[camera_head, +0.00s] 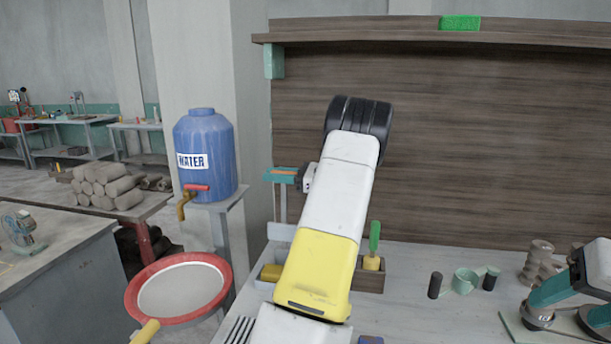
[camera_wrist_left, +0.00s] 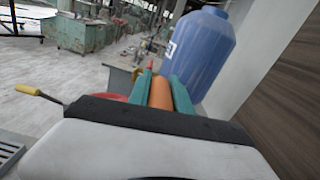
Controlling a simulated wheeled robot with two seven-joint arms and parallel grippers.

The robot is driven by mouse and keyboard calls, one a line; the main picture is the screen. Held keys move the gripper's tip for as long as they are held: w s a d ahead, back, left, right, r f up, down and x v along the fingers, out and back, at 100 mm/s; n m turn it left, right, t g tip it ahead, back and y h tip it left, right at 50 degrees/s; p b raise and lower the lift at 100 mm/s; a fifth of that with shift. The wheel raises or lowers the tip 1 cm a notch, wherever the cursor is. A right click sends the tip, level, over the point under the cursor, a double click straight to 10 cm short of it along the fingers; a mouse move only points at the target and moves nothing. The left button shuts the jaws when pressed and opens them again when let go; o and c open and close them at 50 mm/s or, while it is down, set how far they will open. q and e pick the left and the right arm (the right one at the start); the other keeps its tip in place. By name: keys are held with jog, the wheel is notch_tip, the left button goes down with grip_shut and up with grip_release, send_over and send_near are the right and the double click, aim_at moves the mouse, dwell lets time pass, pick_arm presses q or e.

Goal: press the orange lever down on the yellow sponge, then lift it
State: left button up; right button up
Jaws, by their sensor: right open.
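My left arm crosses the middle of the head view, and my left gripper (camera_head: 281,174) is beyond it, raised above the bench beside the board. In the left wrist view, its teal fingers (camera_wrist_left: 161,90) lie along both sides of the orange lever (camera_wrist_left: 160,93), with no gap showing. A little of the lever's orange also shows in the head view (camera_head: 285,169). The yellow sponge (camera_head: 271,272) sits on the bench below, left of my forearm and partly hidden by it. My right gripper (camera_head: 567,316) is open at the right, low over the bench.
A box with a green-handled tool (camera_head: 374,240) stands right of my forearm. A teal cup (camera_head: 466,280), dark cylinders (camera_head: 435,285) and clay rolls (camera_head: 539,258) stand further right. A blue water barrel (camera_head: 205,155) and red-rimmed basin (camera_head: 180,288) are left. The brown board (camera_head: 470,140) rises behind.

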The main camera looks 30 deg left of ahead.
pick_arm(q)
jog(key=c, duration=0.3)
jog(key=shift+w, duration=0.15)
grip_shut()
jog(key=shift+w+d+f, duration=0.15)
jog(key=shift+d, duration=0.15)
dwell(0.4)
